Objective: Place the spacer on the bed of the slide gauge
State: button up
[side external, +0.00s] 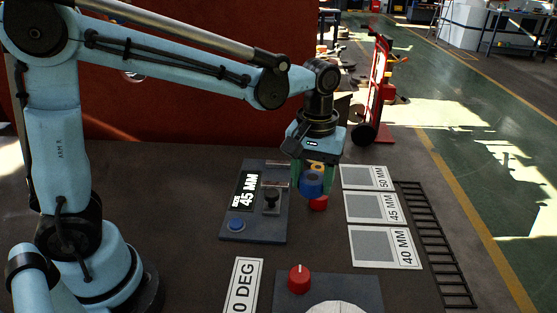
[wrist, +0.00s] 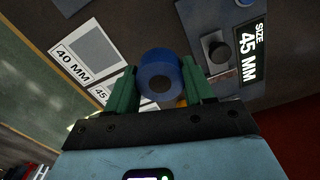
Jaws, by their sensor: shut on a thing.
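My gripper (side external: 313,186) has green fingers and is shut on a blue round spacer (side external: 311,184) with a dark centre. The wrist view shows the spacer (wrist: 159,77) between the two fingertips. The slide gauge (side external: 262,226) is a dark panel left of my gripper in the side view, with a black knob (side external: 271,198), a blue button (side external: 236,225) and a display (side external: 247,190) reading 45 MM. The spacer is apart from the gauge, to its right in the side view. In the wrist view the gauge's knob (wrist: 216,50) is right of the spacer.
A yellow piece (side external: 317,167) and a red piece (side external: 318,203) show close around the held spacer. Mats marked 50 MM (side external: 367,188), 45 MM (side external: 391,220) and 40 MM (side external: 403,259) lie to the right. A red dial (side external: 299,279) stands on a dark box at the front.

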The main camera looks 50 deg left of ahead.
jog(key=w+a+n, duration=0.3)
jog(key=a, duration=0.4)
send_over(277, 177)
notch_tip(277, 177, down, 7)
jog(key=shift+s+r, duration=0.1)
jog(key=shift+r, duration=0.1)
jog(key=shift+f, duration=2)
jog(key=shift+f, duration=0.1)
jog(key=o, duration=1.2)
